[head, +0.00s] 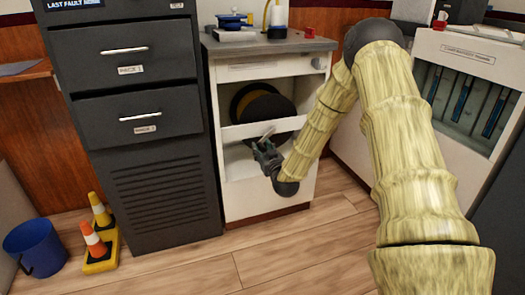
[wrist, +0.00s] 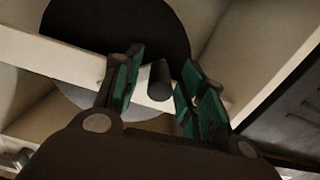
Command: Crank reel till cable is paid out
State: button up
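The reel (head: 268,107), a dark disc with a yellowish ring behind it, sits in the upper opening of the white cabinet. In the wrist view a dark disc (wrist: 125,25) and a paler grey disc (wrist: 70,95) show behind a white crossbar. A short dark cylindrical crank handle (wrist: 160,80) points toward the wrist camera. My gripper (head: 262,143) is in front of the cabinet, just below the reel. In the wrist view its green-padded fingers (wrist: 162,88) are open on either side of the handle, with gaps showing. I cannot make out any cable.
The white crossbar (wrist: 55,55) spans the cabinet opening near my fingers. A dark drawer cabinet (head: 145,120) stands close on the left, and a white unit with slots (head: 470,60) on the right. Cones (head: 95,243) and a blue bucket (head: 36,247) stand at lower left. The wooden floor in front is clear.

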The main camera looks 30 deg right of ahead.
grip_shut()
